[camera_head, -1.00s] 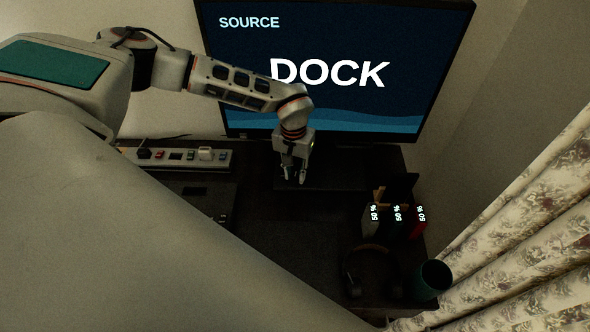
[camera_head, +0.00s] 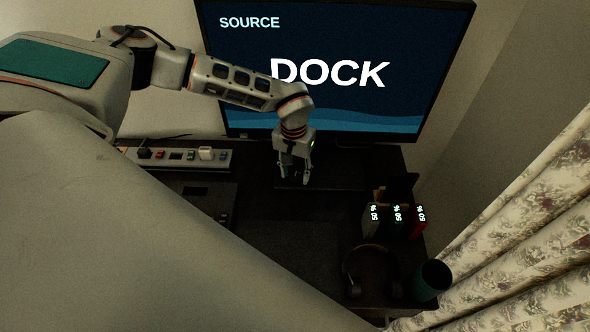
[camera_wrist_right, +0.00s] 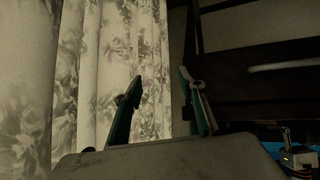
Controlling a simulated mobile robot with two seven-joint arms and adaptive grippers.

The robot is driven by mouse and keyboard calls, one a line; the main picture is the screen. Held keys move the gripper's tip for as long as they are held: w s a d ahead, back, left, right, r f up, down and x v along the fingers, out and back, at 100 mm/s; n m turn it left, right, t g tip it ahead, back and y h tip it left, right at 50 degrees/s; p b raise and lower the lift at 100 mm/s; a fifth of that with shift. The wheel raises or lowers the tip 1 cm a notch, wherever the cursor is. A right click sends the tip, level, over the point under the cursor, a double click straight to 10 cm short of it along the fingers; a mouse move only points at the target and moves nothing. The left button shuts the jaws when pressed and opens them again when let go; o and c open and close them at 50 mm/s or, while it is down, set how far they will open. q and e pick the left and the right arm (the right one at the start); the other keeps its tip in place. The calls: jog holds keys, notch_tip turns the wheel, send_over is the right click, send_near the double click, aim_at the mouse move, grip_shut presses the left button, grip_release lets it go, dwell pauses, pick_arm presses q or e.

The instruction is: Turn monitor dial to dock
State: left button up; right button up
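The monitor (camera_head: 330,50) stands at the back of the desk. Its screen shows "SOURCE" and the large word "DOCK". My left gripper (camera_head: 294,178) points down just in front of the monitor's lower edge, over the dark base area. Its two fingers are spread apart with nothing visible between them. I cannot make out the dial; it is hidden or too dark to see. My right gripper (camera_wrist_right: 160,82) shows in the right wrist view with its two fingers apart and empty, in front of a flowered curtain.
A power strip (camera_head: 212,159) lies on the left of the desk. Several small boxes reading 50 % (camera_head: 397,216), headphones (camera_head: 352,270) and a green cup (camera_head: 433,279) stand at the right. Flowered curtains (camera_head: 540,230) hang at the right. The desk's middle looks clear.

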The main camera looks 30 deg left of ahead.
aim_at(294, 176)
pick_arm(q)
notch_tip(294, 176, up, 12)
jog(key=shift+a+f, duration=0.15)
jog(key=shift+s, duration=0.1)
dwell(0.6)
